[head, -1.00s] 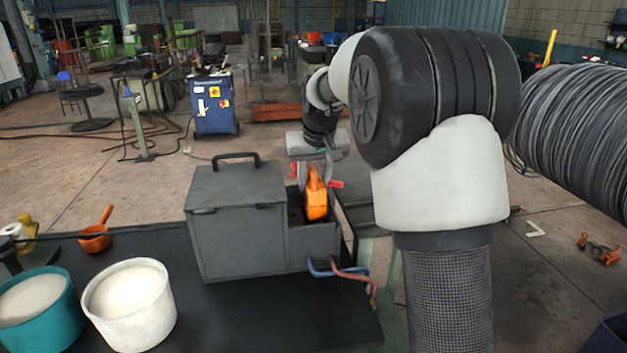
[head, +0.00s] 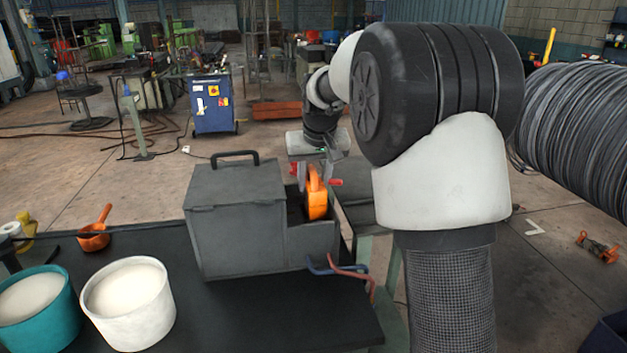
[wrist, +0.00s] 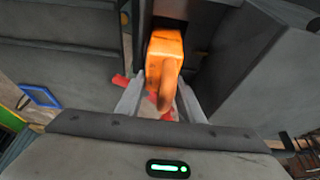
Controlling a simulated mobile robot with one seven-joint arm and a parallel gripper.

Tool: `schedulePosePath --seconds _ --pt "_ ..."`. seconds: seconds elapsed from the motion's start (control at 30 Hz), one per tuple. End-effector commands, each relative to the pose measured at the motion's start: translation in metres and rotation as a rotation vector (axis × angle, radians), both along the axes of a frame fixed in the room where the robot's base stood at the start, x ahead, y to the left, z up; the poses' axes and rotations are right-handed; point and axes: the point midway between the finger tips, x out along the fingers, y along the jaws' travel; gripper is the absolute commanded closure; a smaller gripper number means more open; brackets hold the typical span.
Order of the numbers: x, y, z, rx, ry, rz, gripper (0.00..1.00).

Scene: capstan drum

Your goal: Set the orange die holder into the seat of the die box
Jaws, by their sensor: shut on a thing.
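The orange die holder (head: 316,195) is held by my gripper (head: 312,172) over the open-topped compartment at the right end of the grey die box (head: 240,225). Its lower part reaches down behind the compartment's front wall. In the wrist view the die holder (wrist: 164,62) stands between the two fingers of my gripper (wrist: 160,98), with dark recess walls beyond it. The seat itself and the die holder's lower edge are hidden, so I cannot tell whether it touches bottom.
A white bucket (head: 128,305) and a teal bucket (head: 38,310) stand on the dark bench at the left, with an orange ladle (head: 95,238) behind. Red and blue bent handles (head: 345,271) lie by the box's front right corner. A wire coil (head: 580,130) is at the right.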

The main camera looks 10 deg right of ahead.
Motion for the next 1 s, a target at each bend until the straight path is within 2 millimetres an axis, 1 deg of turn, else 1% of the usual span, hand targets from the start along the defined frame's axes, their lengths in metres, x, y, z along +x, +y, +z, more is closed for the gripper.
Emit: schedulePosePath --seconds 0.07,0.8,1.0 --pt "0.001 0.000 0.002 0.000 -0.007 0.000 1.00" --pt "0.001 0.000 -0.016 0.000 -0.006 0.000 1.00" --pt "0.001 -0.001 -0.017 -0.001 -0.006 0.000 1.00"
